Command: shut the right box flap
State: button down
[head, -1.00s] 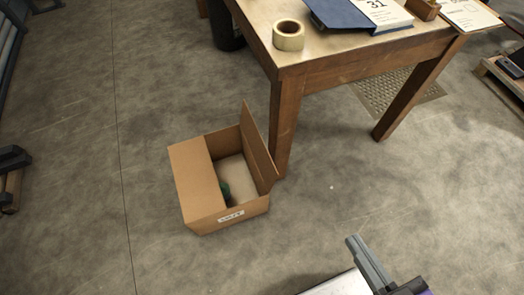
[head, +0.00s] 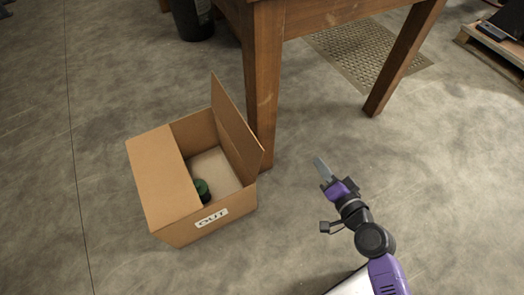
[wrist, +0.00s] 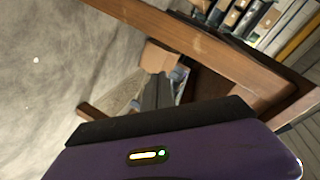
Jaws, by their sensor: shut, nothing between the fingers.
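In the head view a brown cardboard box (head: 208,232) labelled OUT stands on the floor. Its left flap (head: 163,178) lies folded over the left part of the opening. Its right flap (head: 236,128) stands up, leaning slightly outward, close to the table leg. A dark green round thing (head: 202,190) shows inside. My gripper (head: 320,166) is shut and empty, to the right of the box and apart from the flap, pointing up and left. In the wrist view my gripper's fingers (wrist: 158,92) show dark and close together; I cannot make out the flap there.
A wooden table (head: 300,22) stands behind the box, its near leg (head: 263,85) right beside the right flap. A dark bin (head: 192,18) is behind. A grated floor mat (head: 365,55) lies under the table. Floor between my gripper and the box is clear.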

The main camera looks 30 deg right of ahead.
jog(key=w+f+m+t+y+b, duration=0.2)
jog(key=w+f+m+y+b, duration=0.15)
jog(key=w+f, duration=0.35)
jog(key=w+a+r+m+t+y+b, duration=0.1)
jog(key=w+a+r+y+b, duration=0.1)
jog(key=w+a, duration=0.7)
notch_tip(320, 180, up, 3)
jog(key=shift+w+a+f+t+y+b, duration=0.2)
jog(key=shift+w+t+y+b, duration=0.15)
jog(key=shift+w+y, duration=0.5)
jog(key=shift+w+a, duration=0.1)
